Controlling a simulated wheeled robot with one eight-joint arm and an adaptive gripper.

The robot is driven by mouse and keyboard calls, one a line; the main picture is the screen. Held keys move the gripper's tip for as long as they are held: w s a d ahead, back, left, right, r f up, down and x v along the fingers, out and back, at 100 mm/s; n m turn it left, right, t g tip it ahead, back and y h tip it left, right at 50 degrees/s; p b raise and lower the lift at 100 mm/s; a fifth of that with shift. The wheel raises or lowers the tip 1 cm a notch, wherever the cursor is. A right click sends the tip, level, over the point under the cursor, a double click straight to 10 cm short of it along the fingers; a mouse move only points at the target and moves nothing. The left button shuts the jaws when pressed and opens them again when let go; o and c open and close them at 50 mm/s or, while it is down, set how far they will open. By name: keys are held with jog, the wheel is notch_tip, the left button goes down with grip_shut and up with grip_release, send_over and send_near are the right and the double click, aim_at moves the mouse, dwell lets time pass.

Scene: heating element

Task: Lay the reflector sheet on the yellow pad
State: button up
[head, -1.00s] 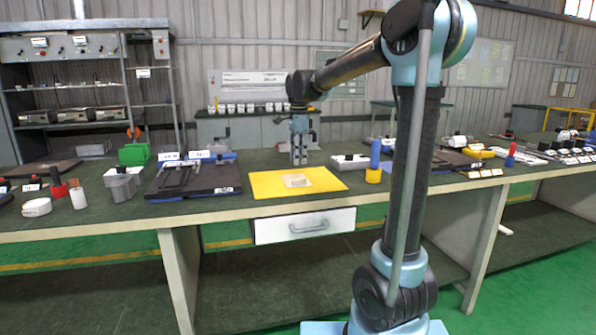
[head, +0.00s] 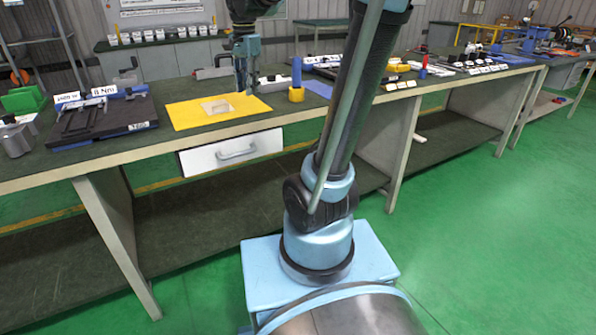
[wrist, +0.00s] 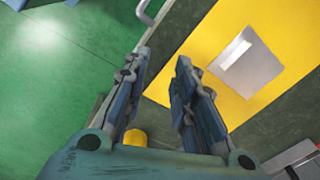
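The yellow pad (head: 185,115) lies flat near the front edge of the workbench; it also fills part of the wrist view (wrist: 205,38). A pale, silvery square sheet, which looks like the reflector sheet (head: 217,106), lies on the middle of the pad, and shows at the upper right of the wrist view (wrist: 246,66). My gripper (head: 244,90) is over the right part of the pad, pointing down, to the right of the sheet. In the wrist view its fingers (wrist: 160,68) are apart with nothing between them, and the sheet is outside them.
A dark fixture board (head: 110,118) stands to the left. A drawer (head: 232,152) hangs below the bench edge. More tools line the bench at the back right.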

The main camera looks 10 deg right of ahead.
jog(key=s+d+f+n, duration=0.5)
jog(key=s+f, duration=0.5)
jog(key=s, duration=0.1)
jog(key=s+d+f+n+t, duration=0.1)
jog(key=s+d+f+n, duration=0.4)
jog(key=s+f, duration=0.6)
jog(key=shift+d, duration=0.8)
jog(key=shift+s, duration=0.1)
